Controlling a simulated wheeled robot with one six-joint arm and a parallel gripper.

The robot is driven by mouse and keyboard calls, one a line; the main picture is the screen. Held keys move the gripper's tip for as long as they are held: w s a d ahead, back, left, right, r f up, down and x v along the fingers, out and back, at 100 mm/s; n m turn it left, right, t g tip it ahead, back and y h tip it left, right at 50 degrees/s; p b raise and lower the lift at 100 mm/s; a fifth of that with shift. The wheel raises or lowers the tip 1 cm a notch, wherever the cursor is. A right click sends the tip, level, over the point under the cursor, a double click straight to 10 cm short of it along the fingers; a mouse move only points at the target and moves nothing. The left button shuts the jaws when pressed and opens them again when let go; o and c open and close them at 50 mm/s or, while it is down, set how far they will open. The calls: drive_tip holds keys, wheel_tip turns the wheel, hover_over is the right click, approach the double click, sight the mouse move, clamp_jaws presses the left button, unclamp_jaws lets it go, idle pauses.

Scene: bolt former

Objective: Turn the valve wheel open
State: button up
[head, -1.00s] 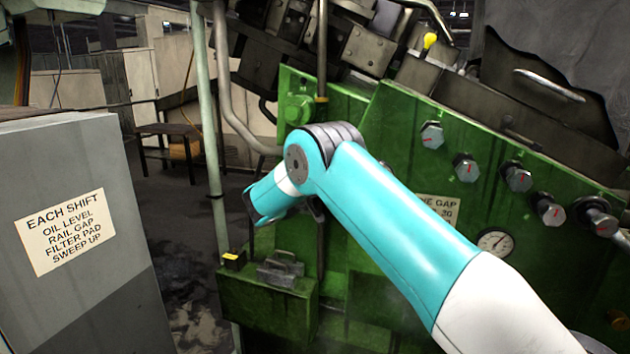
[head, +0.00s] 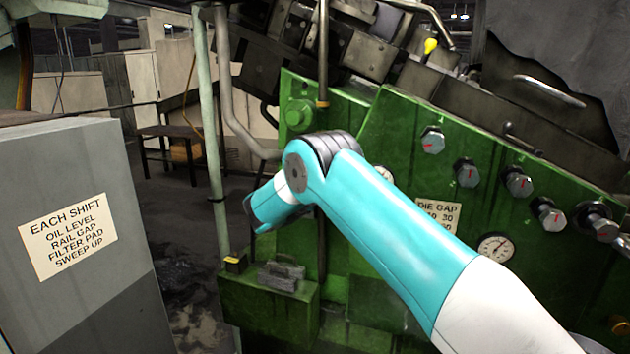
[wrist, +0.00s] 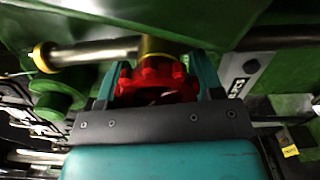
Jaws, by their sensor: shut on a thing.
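The red valve wheel (wrist: 160,80) shows in the wrist view, with a scalloped rim, below a brass collar (wrist: 156,48) on a metal pipe (wrist: 95,52). My gripper (wrist: 158,82) has its two teal fingers on either side of the wheel and is shut on it. The lower part of the wheel is hidden behind the gripper's dark front plate. In the head view my teal and white arm hides the wheel and the gripper.
The green machine (head: 400,135) with knobs and a gauge (head: 496,247) stands close behind my arm. A grey cabinet (head: 120,190) is at left. A pale upright pole (head: 210,130) stands between them. A green box (head: 265,312) with a grey block on top juts out below.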

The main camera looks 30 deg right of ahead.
drive_tip(key=n+p, duration=0.1)
drive_tip(key=n, duration=0.3)
drive_tip(key=n+p, duration=0.1)
drive_tip(key=n, duration=0.3)
drive_tip(key=n+p, duration=0.2)
drive_tip(key=n, duration=0.3)
drive_tip(key=shift+s+f, duration=0.15)
drive_tip(key=shift+f, duration=0.15)
idle(0.3)
drive_tip(key=o, duration=0.6)
drive_tip(key=shift+o, duration=0.2)
